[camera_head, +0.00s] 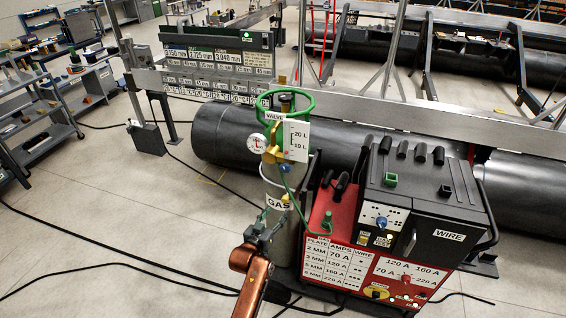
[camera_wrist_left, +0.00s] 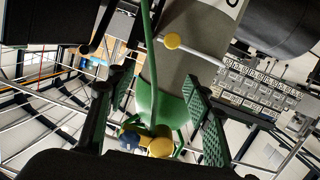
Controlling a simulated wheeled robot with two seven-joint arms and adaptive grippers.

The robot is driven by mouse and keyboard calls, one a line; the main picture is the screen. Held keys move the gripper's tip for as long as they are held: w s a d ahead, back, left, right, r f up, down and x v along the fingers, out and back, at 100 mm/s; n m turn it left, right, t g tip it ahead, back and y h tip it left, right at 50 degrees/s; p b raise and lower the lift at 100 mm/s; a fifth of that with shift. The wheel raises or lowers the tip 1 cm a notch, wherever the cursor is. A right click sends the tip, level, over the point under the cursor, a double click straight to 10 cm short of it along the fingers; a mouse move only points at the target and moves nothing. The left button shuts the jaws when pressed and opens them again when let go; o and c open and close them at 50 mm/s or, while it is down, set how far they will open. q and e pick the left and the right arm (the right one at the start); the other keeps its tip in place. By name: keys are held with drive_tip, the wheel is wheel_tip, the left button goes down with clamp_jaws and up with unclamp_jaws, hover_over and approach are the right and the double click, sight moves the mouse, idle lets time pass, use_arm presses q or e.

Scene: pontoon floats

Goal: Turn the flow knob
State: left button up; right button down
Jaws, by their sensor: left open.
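The grey gas cylinder (camera_head: 276,232) stands upright with a green collar (camera_head: 303,103) around its top. A brass regulator (camera_head: 273,155) with a round gauge (camera_head: 257,143) sits below the collar. In the left wrist view, a blue knob-like part (camera_wrist_left: 128,141) and a rounded yellow-brass part (camera_wrist_left: 160,147) show low between my fingers; I cannot tell which is the flow knob. My left gripper (camera_head: 266,218) is open in front of the cylinder, below the regulator. Its green-padded fingers (camera_wrist_left: 156,82) stand apart, with a green hose (camera_wrist_left: 150,60) between them in view. My right gripper is out of view.
A red welding machine (camera_head: 320,212) with a black wire feeder (camera_head: 430,205) stands close right of the cylinder. A big dark pipe (camera_head: 225,135) lies behind. Cables (camera_head: 110,250) cross the floor at left. A shelf cart (camera_head: 45,120) stands far left.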

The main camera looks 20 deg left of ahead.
use_arm(q)
drive_tip(key=t+p, duration=0.2)
approach(284, 170)
drive_tip(key=w, duration=0.6)
drive_tip(key=w+d, duration=0.1)
drive_tip(key=w, duration=0.2)
drive_tip(key=shift+d+f+p, duration=0.1)
drive_tip(key=shift+p, duration=0.3)
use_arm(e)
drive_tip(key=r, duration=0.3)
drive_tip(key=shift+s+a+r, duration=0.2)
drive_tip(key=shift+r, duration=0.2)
use_arm(q)
drive_tip(key=shift+c, duration=0.3)
